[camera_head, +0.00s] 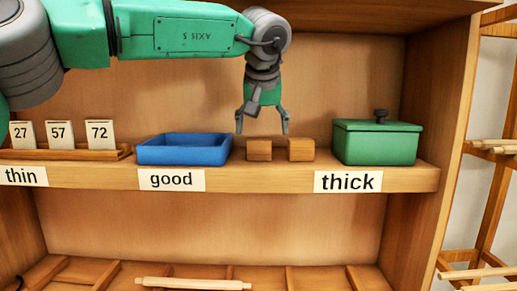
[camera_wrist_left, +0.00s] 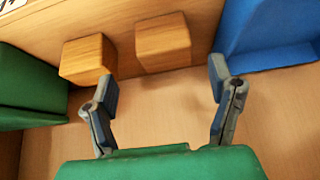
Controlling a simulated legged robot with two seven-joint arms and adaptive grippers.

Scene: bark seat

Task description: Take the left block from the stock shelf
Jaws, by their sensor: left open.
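Two wooden blocks sit side by side on the shelf (camera_head: 222,176), between a blue tray and a green box. The left block (camera_head: 259,150) is the one beside the blue tray, and the right block (camera_head: 300,149) is nearer the green box. My left gripper (camera_head: 262,126) points down just above and around the left block's position, fingers spread and empty. In the left wrist view the order is reversed: the left block (camera_wrist_left: 163,43) shows on the right, beyond the open fingers, and the right block (camera_wrist_left: 88,60) on the left. My right gripper is not in view.
The blue tray (camera_head: 185,150) labelled "good" stands close left of the blocks. The lidded green box (camera_head: 377,143), above the "thick" label, stands close right. Numbered cards (camera_head: 58,134) stand in a wooden holder at the far left. A wooden roller (camera_head: 193,284) lies below.

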